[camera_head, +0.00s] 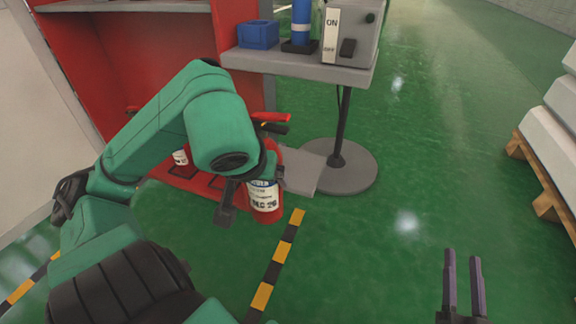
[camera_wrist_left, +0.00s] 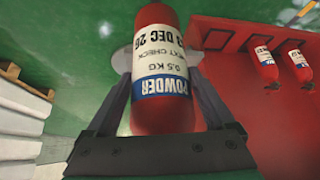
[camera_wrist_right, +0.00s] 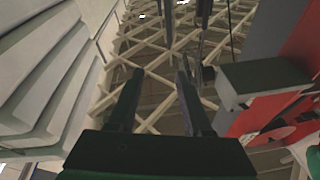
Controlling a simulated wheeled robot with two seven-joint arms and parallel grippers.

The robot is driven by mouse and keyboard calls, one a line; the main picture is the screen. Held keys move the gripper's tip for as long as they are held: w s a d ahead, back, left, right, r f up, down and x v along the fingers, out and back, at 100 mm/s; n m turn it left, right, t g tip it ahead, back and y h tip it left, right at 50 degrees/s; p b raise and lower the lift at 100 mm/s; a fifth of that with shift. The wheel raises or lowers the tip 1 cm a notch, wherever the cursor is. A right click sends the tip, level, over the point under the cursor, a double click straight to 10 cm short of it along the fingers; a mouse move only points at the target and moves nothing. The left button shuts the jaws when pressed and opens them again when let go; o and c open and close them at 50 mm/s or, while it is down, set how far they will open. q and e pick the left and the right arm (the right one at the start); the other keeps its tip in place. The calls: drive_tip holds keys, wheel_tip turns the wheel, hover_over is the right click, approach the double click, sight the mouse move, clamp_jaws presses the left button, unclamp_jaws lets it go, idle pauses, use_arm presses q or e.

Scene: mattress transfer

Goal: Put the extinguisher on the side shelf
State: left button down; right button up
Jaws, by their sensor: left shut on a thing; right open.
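A red extinguisher (camera_head: 265,214) with a white and blue POWDER label is held in my left gripper (camera_head: 252,192), in front of the red cabinet and below the shelf's height. In the left wrist view the extinguisher (camera_wrist_left: 160,100) sits between the two fingers, and its handle end is out of view. The side shelf (camera_head: 300,69) is a grey top on a round-based stand, beyond and right of the left gripper. My right gripper (camera_head: 463,260) is open and empty over the floor at the lower right; its fingers also show in the right wrist view (camera_wrist_right: 158,75).
The shelf carries a blue bin (camera_head: 258,34), a blue cylinder on a black base (camera_head: 300,25) and a grey ON/OFF switch box (camera_head: 352,30). The red cabinet (camera_head: 150,50) holds other extinguishers (camera_wrist_left: 265,62). White slabs on a pallet (camera_head: 545,205) stand at right. Green floor between is clear.

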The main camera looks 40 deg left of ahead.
use_arm(q)
drive_tip(key=w+a+f+p, duration=0.1)
drive_tip(key=w+a, duration=0.3)
drive_tip(key=w, duration=0.3)
drive_tip(key=w+a+f+p, duration=0.1)
drive_tip(key=w+a+f, duration=0.1)
drive_tip(key=w+a, duration=0.3)
drive_tip(key=w, duration=0.3)
drive_tip(key=shift+w+f, duration=0.15)
drive_tip(key=shift+w, duration=0.1)
use_arm(e)
drive_tip(key=s+f+g, duration=0.3)
drive_tip(key=s+f, duration=0.3)
drive_tip(key=f, duration=0.4)
drive_tip(key=s+a+f+m+g+h, duration=0.1)
drive_tip(key=s+f+g, duration=0.3)
drive_tip(key=f, duration=0.5)
drive_tip(key=shift+s+f, duration=0.4)
drive_tip(key=shift+s, duration=0.6)
use_arm(q)
drive_tip(key=shift+a, duration=0.1)
use_arm(e)
drive_tip(key=shift+w+a+r, duration=0.15)
drive_tip(key=shift+w+r, duration=0.1)
drive_tip(key=shift+w, duration=0.05)
use_arm(q)
unclamp_jaws()
drive_tip(key=shift+f, duration=0.15)
use_arm(e)
drive_tip(key=shift+w+r, duration=0.2)
